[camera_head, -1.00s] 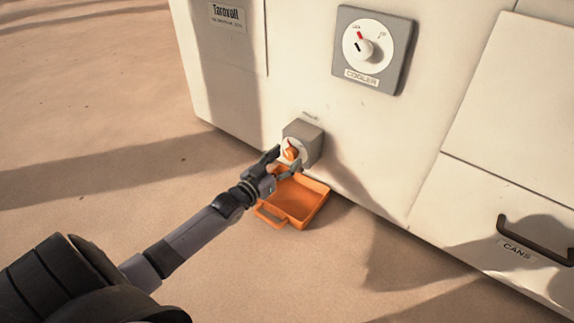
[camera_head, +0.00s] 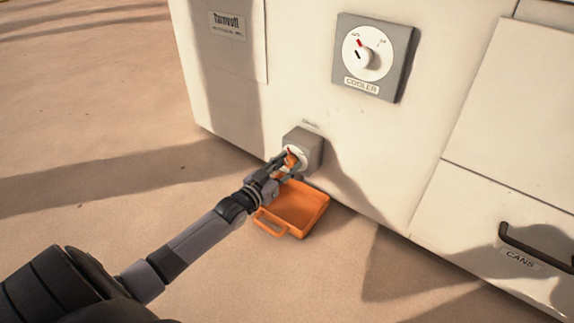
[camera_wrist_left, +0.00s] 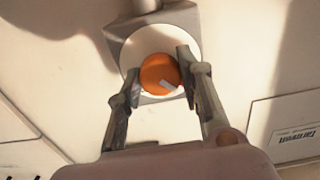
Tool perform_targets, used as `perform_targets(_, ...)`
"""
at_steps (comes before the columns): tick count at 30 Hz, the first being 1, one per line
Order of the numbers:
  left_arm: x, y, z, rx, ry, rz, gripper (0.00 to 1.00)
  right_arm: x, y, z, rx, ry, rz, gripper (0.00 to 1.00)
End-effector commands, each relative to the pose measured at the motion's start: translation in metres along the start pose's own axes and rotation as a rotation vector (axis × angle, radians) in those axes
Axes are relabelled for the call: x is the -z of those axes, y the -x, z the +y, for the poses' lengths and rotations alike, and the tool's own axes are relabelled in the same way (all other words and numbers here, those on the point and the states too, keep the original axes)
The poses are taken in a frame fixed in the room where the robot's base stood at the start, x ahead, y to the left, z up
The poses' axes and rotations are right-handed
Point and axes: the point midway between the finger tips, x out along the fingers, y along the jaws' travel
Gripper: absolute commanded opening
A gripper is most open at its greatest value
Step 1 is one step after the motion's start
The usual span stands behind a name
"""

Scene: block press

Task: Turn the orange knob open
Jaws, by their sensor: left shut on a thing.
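The orange knob (camera_wrist_left: 158,75) sits on a round white dial in a grey housing (camera_head: 309,146) low on the pale machine. In the left wrist view a light pointer mark on the knob points to the lower right. My left gripper (camera_head: 289,164) has its two fingers on either side of the knob and is shut on it; it also shows in the left wrist view (camera_wrist_left: 160,85). In the head view the fingers hide much of the knob. My right gripper is not in view.
An orange tray (camera_head: 300,205) with a handle lies on the ground below the knob. A cooler dial (camera_head: 370,55) is higher on the machine panel. A dark handle (camera_head: 535,248) marks the cans drawer at the right. Sandy ground at the left is clear.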

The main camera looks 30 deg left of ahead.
Motion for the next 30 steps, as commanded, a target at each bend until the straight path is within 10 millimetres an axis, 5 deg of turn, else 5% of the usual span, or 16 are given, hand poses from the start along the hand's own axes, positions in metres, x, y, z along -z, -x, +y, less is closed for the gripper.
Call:
perform_targets(6,0.0,0.0,0.0,0.001,0.0,0.0,0.06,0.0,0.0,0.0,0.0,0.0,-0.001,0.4)
perform_targets(14,0.002,0.0,0.0,0.001,-0.029,-0.001,0.06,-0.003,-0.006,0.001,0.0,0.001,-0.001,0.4)
perform_targets(30,0.005,0.0,0.0,0.001,-0.421,-0.002,0.06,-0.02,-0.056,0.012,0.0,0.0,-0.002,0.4)
